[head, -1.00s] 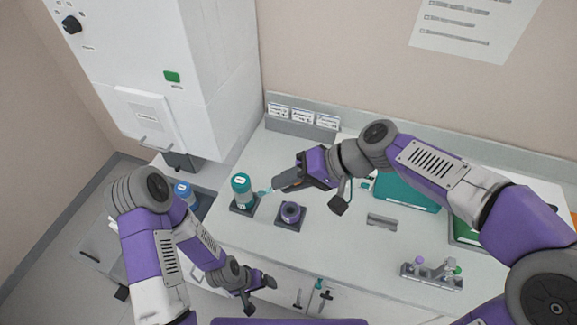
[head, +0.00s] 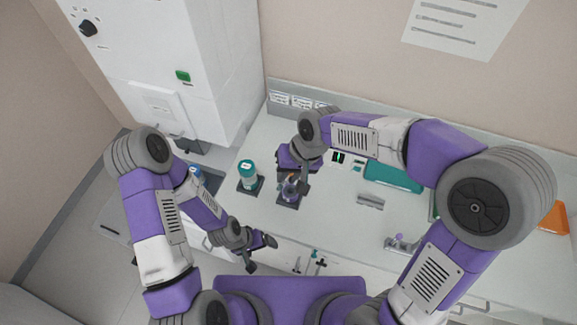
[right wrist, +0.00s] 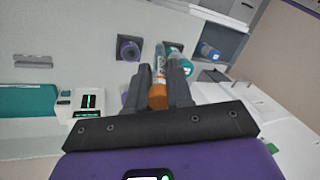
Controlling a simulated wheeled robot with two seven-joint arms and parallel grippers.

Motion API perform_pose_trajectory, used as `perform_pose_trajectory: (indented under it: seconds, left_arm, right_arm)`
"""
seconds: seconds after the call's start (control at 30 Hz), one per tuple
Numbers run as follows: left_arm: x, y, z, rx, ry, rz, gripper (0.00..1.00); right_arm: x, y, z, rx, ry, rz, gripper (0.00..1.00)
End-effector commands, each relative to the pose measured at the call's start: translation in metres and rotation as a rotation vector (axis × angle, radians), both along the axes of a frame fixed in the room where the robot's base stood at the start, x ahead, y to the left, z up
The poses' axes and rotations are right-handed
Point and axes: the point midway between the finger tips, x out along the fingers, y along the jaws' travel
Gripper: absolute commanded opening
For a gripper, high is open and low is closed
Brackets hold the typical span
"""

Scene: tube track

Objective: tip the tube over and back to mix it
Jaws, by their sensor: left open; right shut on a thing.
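My right gripper (head: 296,183) is shut on the tube (right wrist: 160,64), as the right wrist view shows. The tube lies between the fingers, with its orange cap (right wrist: 157,97) toward the palm and its clear bluish body pointing away. In the head view this gripper hangs over the purple round holder on a dark square base (head: 288,198), and the tube is mostly hidden there. My left gripper (head: 262,249) is open and empty, low beside the bench's front edge.
A blue-capped bottle (right wrist: 209,51) is farther off. A grey block (head: 370,201), a teal tray (head: 393,178) and a small rack (head: 399,244), partly hidden by my right arm, are to the right.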

Motion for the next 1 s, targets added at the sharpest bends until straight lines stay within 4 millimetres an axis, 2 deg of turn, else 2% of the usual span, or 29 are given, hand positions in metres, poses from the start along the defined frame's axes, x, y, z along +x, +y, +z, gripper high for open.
perform_pose_trajectory:
  seconds: [0.13,0.3,1.0]
  left_arm:
    - [-0.0005,0.0002,-0.0031,0.001,0.001,0.001,0.90]
    - [-0.0004,0.0003,-0.0030,0.001,0.001,0.001,0.90]
    - [-0.0003,0.0002,-0.0027,0.001,0.001,0.001,0.90]
  right_arm:
    - [-0.0005,0.0028,-0.0031,-0.171,0.014,0.008,0.00]
    - [-0.0001,0.0009,-0.0029,-0.293,0.025,0.001,0.00]
    - [-0.0002,0.0000,-0.0022,-0.309,0.026,-0.002,0.00]
